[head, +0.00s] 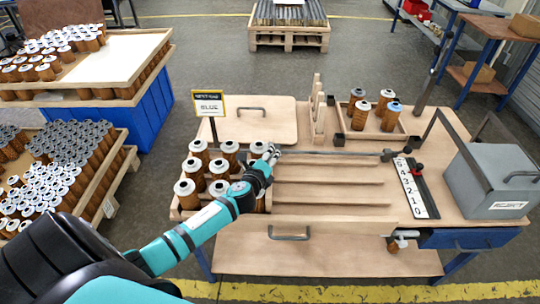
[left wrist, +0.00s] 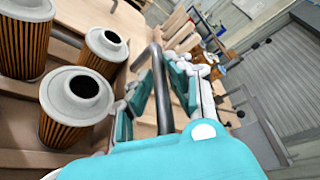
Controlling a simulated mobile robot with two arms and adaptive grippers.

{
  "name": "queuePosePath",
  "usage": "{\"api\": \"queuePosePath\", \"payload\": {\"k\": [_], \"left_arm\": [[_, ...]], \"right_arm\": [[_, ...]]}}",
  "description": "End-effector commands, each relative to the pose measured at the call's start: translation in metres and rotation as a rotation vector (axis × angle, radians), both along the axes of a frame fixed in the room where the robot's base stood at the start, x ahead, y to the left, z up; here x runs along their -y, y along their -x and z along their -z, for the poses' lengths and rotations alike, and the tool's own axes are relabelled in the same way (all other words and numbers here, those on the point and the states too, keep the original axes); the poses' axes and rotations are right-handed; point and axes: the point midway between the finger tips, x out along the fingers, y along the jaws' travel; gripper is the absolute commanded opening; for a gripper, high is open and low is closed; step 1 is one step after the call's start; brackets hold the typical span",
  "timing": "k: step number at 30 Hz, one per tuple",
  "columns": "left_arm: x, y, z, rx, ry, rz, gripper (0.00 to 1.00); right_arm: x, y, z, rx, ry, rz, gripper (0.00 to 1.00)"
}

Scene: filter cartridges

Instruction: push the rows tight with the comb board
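Filter cartridges (head: 192,165) with pale caps and brown pleated sides stand in several rows at the left end of the wooden row tray (head: 330,183). They also show in the left wrist view (left wrist: 77,108). My left gripper (head: 268,155) is at their right side. In the left wrist view its teal fingers (left wrist: 160,72) close around a grey bent bar, which looks like the handle of the comb board (left wrist: 157,85). The board itself is mostly hidden by the gripper and cartridges. The tray lanes to the right are empty. My right gripper is not in view.
A numbered scale (head: 411,188) with a red marker stands at the tray's right end, beside a grey box (head: 492,182). A small tray (head: 345,128) with several cartridges is behind. A sign (head: 209,105) and a flat board (head: 262,128) with a handle stand back left.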

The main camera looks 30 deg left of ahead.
Motion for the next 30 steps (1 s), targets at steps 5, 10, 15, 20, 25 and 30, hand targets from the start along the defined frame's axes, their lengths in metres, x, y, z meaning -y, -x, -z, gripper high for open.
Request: {"api": "queuePosePath", "payload": {"k": [5,10,15,20,25,30], "left_arm": [[0.000,0.000,0.000,0.000,0.000,0.000,0.00],[0.000,0.000,0.000,-0.001,0.000,-0.001,0.00],[-0.002,0.001,0.001,-0.001,-0.001,0.000,0.00],[-0.024,0.015,0.002,-0.004,-0.003,-0.004,0.00],[-0.059,0.036,0.002,-0.004,-0.004,-0.006,0.00],[-0.076,0.047,0.001,-0.002,-0.002,-0.004,0.00]], "right_arm": [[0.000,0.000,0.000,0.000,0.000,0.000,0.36],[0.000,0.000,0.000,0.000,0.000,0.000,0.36],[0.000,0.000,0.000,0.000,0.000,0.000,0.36],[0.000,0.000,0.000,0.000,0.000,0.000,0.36],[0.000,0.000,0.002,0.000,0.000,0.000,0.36],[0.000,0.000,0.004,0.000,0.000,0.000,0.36]]}}
